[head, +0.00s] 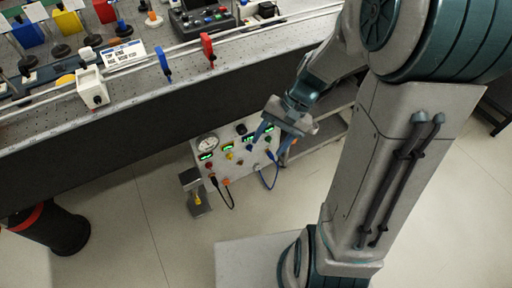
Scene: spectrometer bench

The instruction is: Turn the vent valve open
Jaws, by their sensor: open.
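A white control panel (218,168) stands low, below the front edge of the bench. It carries a round gauge (207,143), several small green displays and several coloured knobs, including a black knob (240,129) and a yellow knob (229,155). The parts are too small to tell which is the vent valve. My gripper (265,151) is open in front of the panel's right part, with its two blue fingers apart and nothing seen between them. The gripper hides some of the panel there. I cannot tell whether a fingertip touches a knob.
A blue cable (267,184) and a black cable (226,197) hang from the panel. A small grey stand (199,206) is at its left. The bench (130,100) with optics overhangs behind. A black bin (62,232) with a red band stands left. Floor in front is clear.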

